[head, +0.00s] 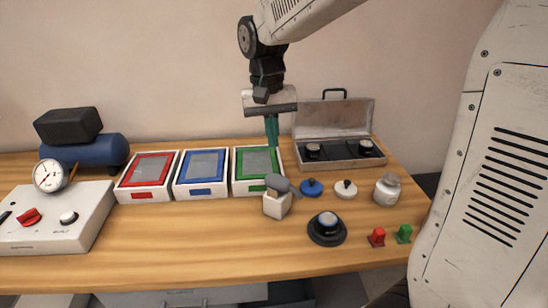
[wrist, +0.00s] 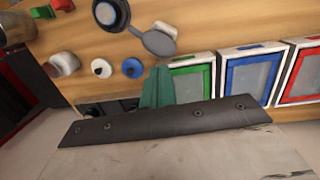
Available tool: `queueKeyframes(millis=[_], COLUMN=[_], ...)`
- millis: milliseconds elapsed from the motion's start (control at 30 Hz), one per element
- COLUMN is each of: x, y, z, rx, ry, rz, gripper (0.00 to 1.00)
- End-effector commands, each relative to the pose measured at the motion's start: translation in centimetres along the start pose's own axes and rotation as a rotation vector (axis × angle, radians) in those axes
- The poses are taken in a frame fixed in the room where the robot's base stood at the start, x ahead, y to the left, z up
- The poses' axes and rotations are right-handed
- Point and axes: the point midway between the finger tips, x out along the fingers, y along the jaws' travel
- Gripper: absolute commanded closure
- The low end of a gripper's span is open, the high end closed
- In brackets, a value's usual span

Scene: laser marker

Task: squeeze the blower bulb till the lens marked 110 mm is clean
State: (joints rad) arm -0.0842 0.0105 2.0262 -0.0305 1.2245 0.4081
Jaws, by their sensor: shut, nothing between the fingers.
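My gripper (head: 271,143) has teal fingers that are shut and empty, pointing down above the back of the table. Its fingertips also show in the wrist view (wrist: 160,72). A grey rounded piece that looks like the blower bulb (head: 279,183) sits on a pale block, in front of and below my gripper; it also shows in the wrist view (wrist: 159,43). Its narrow end points towards a lens in a black round mount (head: 327,228). Two more dark-rimmed lenses (head: 313,151) lie in the open case. No 110 mm marking is readable, and dirt on the glass cannot be told.
The open grey case (head: 340,164) stands behind right. Red, blue and green framed trays (head: 201,193) line the left. A blue knob (head: 311,188), white knob (head: 345,189), pale jar (head: 387,189) and red and green pieces (head: 377,237) stand right.

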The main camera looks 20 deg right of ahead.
Motion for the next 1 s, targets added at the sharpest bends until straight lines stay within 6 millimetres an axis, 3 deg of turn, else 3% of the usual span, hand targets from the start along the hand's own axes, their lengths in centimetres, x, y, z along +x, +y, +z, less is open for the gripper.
queueKeyframes(millis=[100,300,1000], x=[-2.2,-4.2,-4.5], y=[0.0,0.0,0.0], z=[-0.1,-0.1,-0.1], rx=[0.0,0.001,0.0], ry=[0.002,0.001,-0.002], rz=[-0.001,-0.001,-0.002], gripper=[1.0,1.0,1.0])
